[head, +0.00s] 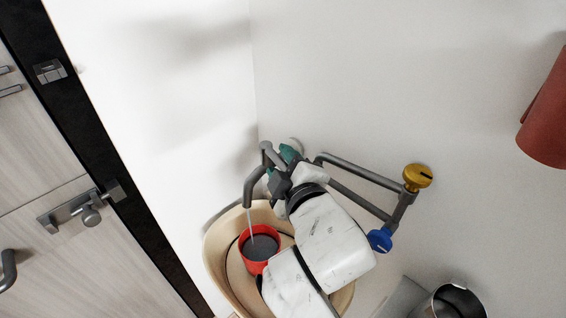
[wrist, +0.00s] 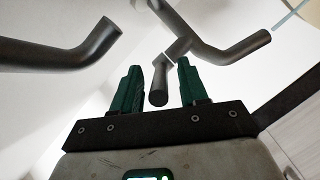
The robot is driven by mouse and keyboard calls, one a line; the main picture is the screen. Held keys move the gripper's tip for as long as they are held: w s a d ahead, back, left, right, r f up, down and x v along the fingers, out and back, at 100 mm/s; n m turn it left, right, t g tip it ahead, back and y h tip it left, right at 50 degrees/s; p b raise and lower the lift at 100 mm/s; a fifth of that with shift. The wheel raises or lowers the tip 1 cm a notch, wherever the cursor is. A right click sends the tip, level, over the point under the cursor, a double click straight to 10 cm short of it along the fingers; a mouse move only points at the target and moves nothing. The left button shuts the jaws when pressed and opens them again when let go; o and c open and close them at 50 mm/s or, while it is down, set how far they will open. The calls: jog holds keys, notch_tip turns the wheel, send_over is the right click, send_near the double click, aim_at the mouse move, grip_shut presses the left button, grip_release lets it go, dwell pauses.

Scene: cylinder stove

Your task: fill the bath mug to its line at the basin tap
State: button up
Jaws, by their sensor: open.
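The red bath mug (head: 258,244) stands in the beige basin (head: 222,244), under the spout of the grey basin tap (head: 255,184). A thin pale stream of water falls from the spout into the mug. Dark grey shows inside the mug; I cannot make out a line or the water level. My gripper (head: 288,152) is up at the tap's body, partly hidden by my own arm. In the wrist view my green fingers (wrist: 159,68) are spread, with the end of a grey bar (wrist: 158,97) between them. I cannot tell whether they touch it.
A grey pipe (head: 362,172) runs along the wall with a yellow knob (head: 417,177) and a blue knob (head: 380,240). A red hanging thing (head: 546,120) is at the right. A metal container (head: 458,302) is at the bottom right. A door (head: 60,190) is at the left.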

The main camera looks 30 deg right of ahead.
jog(key=shift+c, duration=0.2)
grip_shut()
dwell(0.5)
